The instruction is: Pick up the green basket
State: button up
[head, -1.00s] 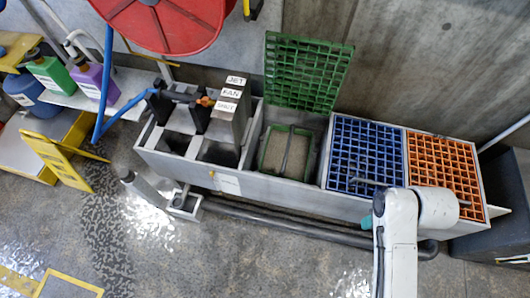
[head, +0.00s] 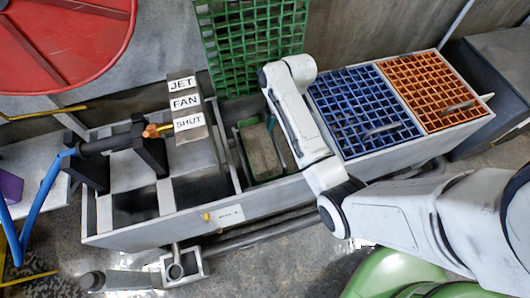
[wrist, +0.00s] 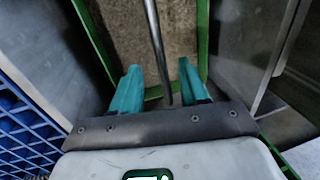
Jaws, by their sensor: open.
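The green basket (head: 262,150) sits down in the open compartment under the raised green grate, with brownish material in it. In the wrist view its green rim (wrist: 203,40) frames that material. A thin grey handle bar (wrist: 154,40) runs across the basket. My gripper (wrist: 158,68) is open over the basket, its two teal fingers pointing in. The bar runs between the fingers in the picture; I cannot tell whether they are level with it. In the head view my arm covers the basket's right side and mostly hides the gripper.
The raised green grate (head: 255,40) stands behind the compartment. Shut blue (head: 362,110) and orange (head: 435,90) grates lie to the right. The block labelled JET, FAN, SHUT (head: 190,110) stands to the left. Metal walls hem the compartment.

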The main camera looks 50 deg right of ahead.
aim_at(273, 134)
jog(key=f, duration=0.3)
jog(key=shift+w+a+b, duration=0.25)
jog(key=shift+b, duration=0.15)
jog(key=shift+w+a+f+b, duration=0.15)
jog(key=shift+f+b, duration=0.5)
jog(key=shift+f, duration=0.7)
jog(key=shift+w+a+f+b, duration=0.1)
jog(key=shift+w+f+b, duration=0.15)
jog(key=shift+f+b, duration=0.75)
jog(key=shift+f+p, duration=0.3)
jog(key=shift+p, duration=0.1)
jog(key=shift+c, duration=0.2)
grip_shut()
